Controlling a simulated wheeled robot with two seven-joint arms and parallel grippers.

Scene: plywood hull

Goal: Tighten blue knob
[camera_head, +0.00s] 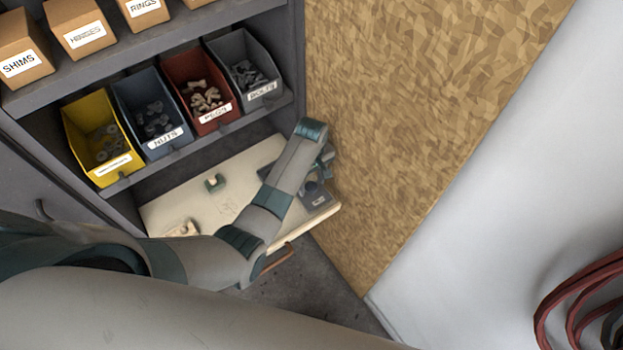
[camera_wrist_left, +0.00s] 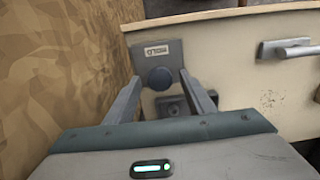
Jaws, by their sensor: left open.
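The blue knob (camera_wrist_left: 160,78) is a dark, round knob on a grey labelled plate (camera_wrist_left: 172,48), fixed to a cream panel (camera_wrist_left: 228,62). My left gripper (camera_wrist_left: 160,76) is open, with one finger on either side of the knob in the left wrist view; I cannot tell whether either finger touches it. In the head view my left gripper (camera_head: 327,160) is over the right end of the cream panel (camera_head: 185,207), beside the plate (camera_head: 318,200). My forearm and wrist hide part of the panel there. My right gripper is not in view.
A plywood wall (camera_head: 400,120) stands close to the right of my left gripper. Shelves above hold a yellow bin (camera_head: 86,112), a nuts bin (camera_head: 128,92), a red pegs bin (camera_head: 184,68) and a bolts bin (camera_head: 235,50). A grey handle (camera_wrist_left: 290,48) sits farther along the panel.

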